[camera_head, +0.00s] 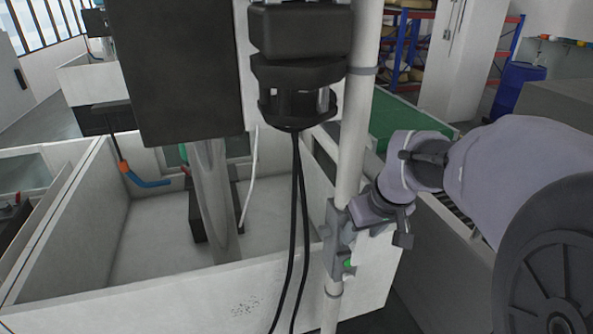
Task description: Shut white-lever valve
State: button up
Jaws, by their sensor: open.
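A white vertical pipe (352,150) runs down right of centre, in front of the white tank's corner. My arm reaches in from the right, and my gripper (345,245) is at this pipe at about the height of the tank rim. The gripper is open. Its grey parts overlap the pipe in the picture, and I cannot tell whether they touch it. A small green spot (349,264) shows there. I cannot make out a white lever or a valve body clearly; the gripper and wrist may hide them.
The open white tank (140,300) fills the lower left. A dark box (190,70) and a black device (298,60) hang above it, with black cables (296,220) dropping close left of the pipe. A blue and orange piece (145,180) shows inside the tank.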

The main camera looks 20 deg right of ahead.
jog(key=shift+c, duration=0.5)
grip_shut()
jog(key=shift+d, duration=0.1)
jog(key=d+y, duration=0.1)
jog(key=y, duration=0.1)
jog(key=shift+d+m+y, duration=0.15)
jog(key=shift+m+y, duration=0.25)
jog(key=shift+w+d+f+m+t+y+p, duration=0.1)
jog(key=shift+d+f+m+t+y+p, duration=0.4)
jog(key=shift+y, duration=1.8)
jog(key=shift+s+d+f+m+t+y+b, duration=0.15)
jog(key=shift+d+f+m+y, duration=0.8)
jog(key=shift+y, duration=1.35)
jog(key=shift+w+d+f+m+t+y+p, duration=0.15)
jog(key=shift+d+f+m+t+y+p, duration=0.2)
jog(key=shift+f+y, duration=1.3)
jog(key=shift+a+r+y, duration=0.15)
jog(key=shift+r+y, duration=0.5)
jog(key=shift+y, duration=0.1)
